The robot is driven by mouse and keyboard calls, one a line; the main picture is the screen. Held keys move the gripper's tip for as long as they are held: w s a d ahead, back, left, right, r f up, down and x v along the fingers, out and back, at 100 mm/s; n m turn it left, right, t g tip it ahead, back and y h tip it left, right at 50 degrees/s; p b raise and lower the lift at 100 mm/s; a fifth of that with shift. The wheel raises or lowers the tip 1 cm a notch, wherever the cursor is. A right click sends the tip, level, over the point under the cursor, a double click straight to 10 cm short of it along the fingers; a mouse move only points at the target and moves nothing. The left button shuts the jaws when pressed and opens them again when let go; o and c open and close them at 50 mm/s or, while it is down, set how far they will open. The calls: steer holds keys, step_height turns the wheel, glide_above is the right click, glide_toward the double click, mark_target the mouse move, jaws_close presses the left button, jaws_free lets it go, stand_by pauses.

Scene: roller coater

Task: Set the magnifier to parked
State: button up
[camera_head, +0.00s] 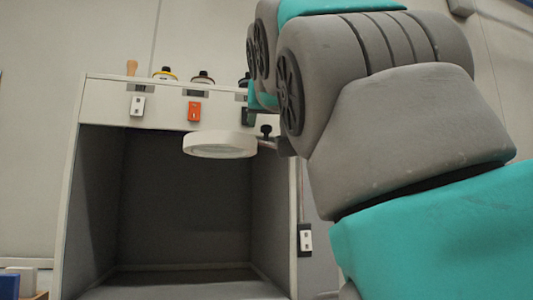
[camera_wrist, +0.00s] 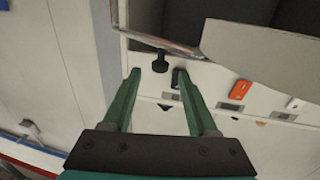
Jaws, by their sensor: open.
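The magnifier (camera_head: 220,145) is a round cream ring with a lens, hanging level in front of the upper part of a dark open booth. A short arm joins it on the right, beside a black knob (camera_head: 266,130). In the wrist view the knob (camera_wrist: 160,62) shows in line with the gap between my fingertips; I cannot tell how far off it is. A large cream shape (camera_wrist: 262,48) at the upper right there looks like the magnifier's rim. My gripper (camera_wrist: 158,73) is open, its two green fingers apart and empty. In the head view my arm mostly hides it.
The booth's front panel carries a white switch (camera_head: 137,106), an orange switch (camera_head: 194,110) and a black switch (camera_wrist: 176,78) close to my right fingertip. Bottles (camera_head: 165,74) stand on top. Another switch (camera_head: 305,240) is on the booth's right side. Blue boxes (camera_head: 10,285) lie lower left.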

mark_target(267, 126)
steer(key=w, duration=0.4)
steer(key=shift+a+p, duration=0.2)
steer(key=shift+p, duration=0.2)
jaws_close()
steer(key=shift+f, duration=0.1)
stand_by(0.9)
